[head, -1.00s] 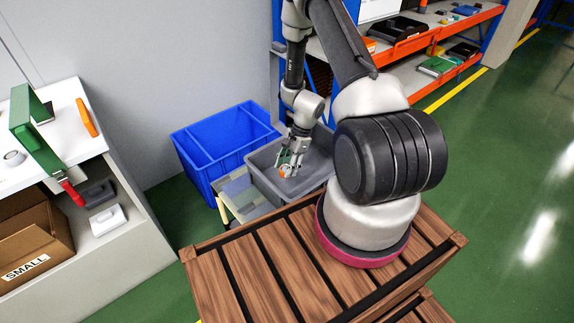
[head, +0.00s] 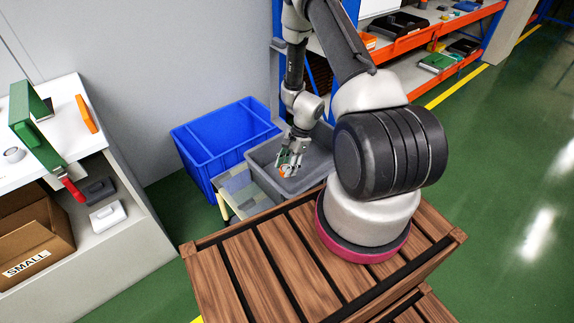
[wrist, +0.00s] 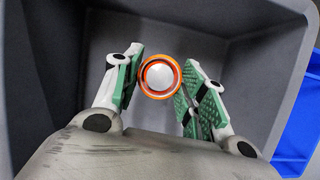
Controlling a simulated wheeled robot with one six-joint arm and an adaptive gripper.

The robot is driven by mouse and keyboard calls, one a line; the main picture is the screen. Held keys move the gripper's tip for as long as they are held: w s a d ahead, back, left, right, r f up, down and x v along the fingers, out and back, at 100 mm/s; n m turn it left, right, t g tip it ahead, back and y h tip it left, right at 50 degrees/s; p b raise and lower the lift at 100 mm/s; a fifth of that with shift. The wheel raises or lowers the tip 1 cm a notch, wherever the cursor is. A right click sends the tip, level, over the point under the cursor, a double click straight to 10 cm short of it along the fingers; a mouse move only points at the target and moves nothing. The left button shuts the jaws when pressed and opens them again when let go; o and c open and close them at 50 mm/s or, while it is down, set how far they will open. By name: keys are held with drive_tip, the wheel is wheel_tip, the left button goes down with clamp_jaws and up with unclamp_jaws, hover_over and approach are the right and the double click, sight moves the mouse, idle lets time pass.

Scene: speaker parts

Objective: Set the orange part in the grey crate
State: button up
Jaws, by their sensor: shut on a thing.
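The orange part (head: 285,172) is a round orange ring with a white dome in its middle. My gripper (head: 288,166) is shut on it, and the wrist view shows the part (wrist: 159,76) between the green-padded fingers (wrist: 160,85). The grey crate (head: 262,171) is below and around the gripper in the head view. Its grey walls (wrist: 238,75) surround the part in the wrist view. I cannot tell whether the part touches the crate floor.
A blue crate (head: 205,146) stands just behind and left of the grey crate. A white bench (head: 70,115) with an open cardboard box (head: 35,240) is at left. A wooden slatted platform (head: 290,255) is in front, and orange-edged shelves (head: 425,50) are at the back right.

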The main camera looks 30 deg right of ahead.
sight(287, 183)
drive_tip(key=shift+f, duration=3.05)
drive_tip(key=o, duration=1.1)
drive_tip(key=v, duration=1.2)
drive_tip(key=shift+a, duration=0.1)
